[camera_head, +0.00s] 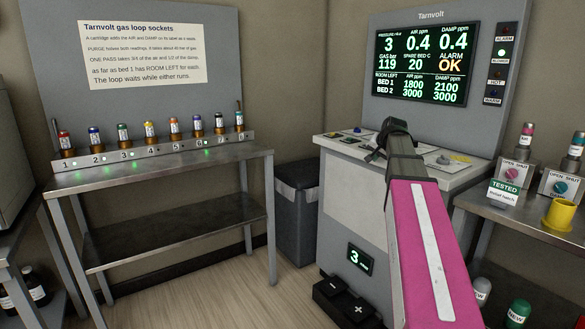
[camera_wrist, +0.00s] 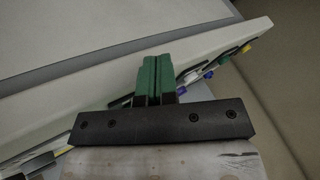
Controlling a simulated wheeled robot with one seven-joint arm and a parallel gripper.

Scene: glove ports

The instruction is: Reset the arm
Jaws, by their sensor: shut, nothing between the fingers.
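My arm, magenta with a white stripe, rises from the bottom of the head view in front of the Tarnvolt console. My gripper (camera_head: 379,146) is dark and hangs over the console's pale desk (camera_head: 336,144). In the wrist view my gripper (camera_wrist: 157,78) shows its two green finger pads pressed together, shut, with nothing between them. The console desk lies beyond the fingers there, with coloured controls along its edge. The head view cannot show whether the fingertips touch the desk, and my arm hides part of it.
The console screen (camera_head: 421,64) shows ALARM OK. At left, a steel table (camera_head: 160,172) carries a numbered rack (camera_head: 155,149) of several cartridges. A dark bin (camera_head: 296,215) stands between. At right, a side table holds valve boxes and a yellow cup (camera_head: 559,214). A pedal (camera_head: 345,302) is on the floor.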

